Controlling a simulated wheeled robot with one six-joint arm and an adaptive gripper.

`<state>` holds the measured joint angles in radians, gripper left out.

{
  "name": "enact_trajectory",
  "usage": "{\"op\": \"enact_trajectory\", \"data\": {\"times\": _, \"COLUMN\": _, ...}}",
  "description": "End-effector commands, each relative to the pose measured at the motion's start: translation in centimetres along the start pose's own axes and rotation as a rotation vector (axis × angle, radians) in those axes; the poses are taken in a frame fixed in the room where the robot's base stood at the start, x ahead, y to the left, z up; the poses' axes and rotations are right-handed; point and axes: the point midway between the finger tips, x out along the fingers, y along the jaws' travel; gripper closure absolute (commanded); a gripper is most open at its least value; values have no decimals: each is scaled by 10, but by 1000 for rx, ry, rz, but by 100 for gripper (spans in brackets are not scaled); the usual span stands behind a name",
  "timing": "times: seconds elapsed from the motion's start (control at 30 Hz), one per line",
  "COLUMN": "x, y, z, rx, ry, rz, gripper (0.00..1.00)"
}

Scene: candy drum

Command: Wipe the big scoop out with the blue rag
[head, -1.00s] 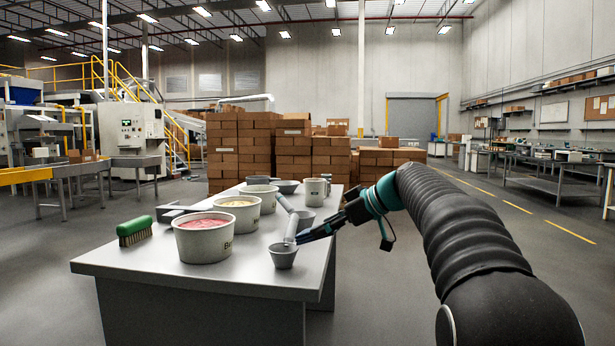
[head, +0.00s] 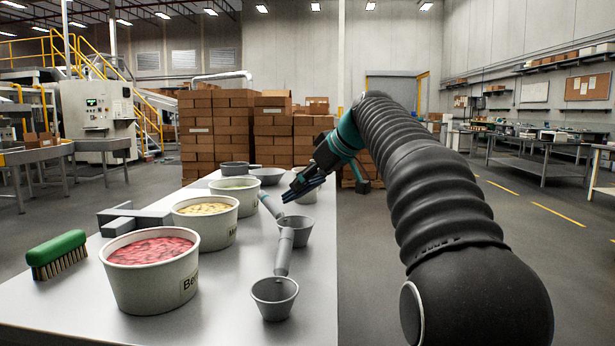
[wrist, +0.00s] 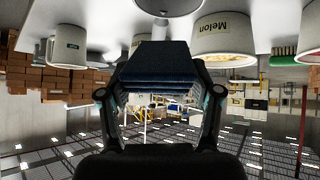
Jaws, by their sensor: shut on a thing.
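My gripper (head: 296,193) is shut on the folded blue rag (wrist: 160,68), above the table's right side near the mug. The rag hangs clear of the scoops in the head view. Grey scoops lie along the tubs: a near one (head: 274,300), a middle one (head: 296,232) and a wide, shallow one (head: 267,177) at the back. The back one looks widest, but I cannot be sure it is the big scoop. A rounded grey vessel (wrist: 168,6) shows at the wrist view's top edge. The scoops' insides are too small to judge.
Tubs of red (head: 150,275), yellow (head: 205,222) and pale green (head: 235,196) contents stand in a row on the table (head: 225,318). A white mug (head: 312,181) is partly behind my gripper. A green brush (head: 57,254) lies left. Another grey vessel (head: 235,167) stands behind the tubs.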

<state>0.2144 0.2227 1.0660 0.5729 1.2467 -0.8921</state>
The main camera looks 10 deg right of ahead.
Motion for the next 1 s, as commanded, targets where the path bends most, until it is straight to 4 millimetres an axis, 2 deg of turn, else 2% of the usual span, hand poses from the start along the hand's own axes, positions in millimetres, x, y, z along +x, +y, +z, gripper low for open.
{"op": "enact_trajectory", "data": {"times": 0.5, "x": 38, "y": -5, "z": 42, "rx": 0, "ry": 0, "rz": -1, "gripper": 66}}
{"op": "enact_trajectory", "data": {"times": 0.93, "x": 49, "y": -6, "z": 53, "rx": 0, "ry": -1, "rz": -1, "gripper": 66}}
{"op": "enact_trajectory", "data": {"times": 0.97, "x": 49, "y": -6, "z": 53, "rx": 1, "ry": -2, "rz": -2, "gripper": 71}}
{"op": "enact_trajectory", "data": {"times": 1.0, "x": 49, "y": -5, "z": 53, "rx": 1, "ry": -2, "rz": -2, "gripper": 71}}
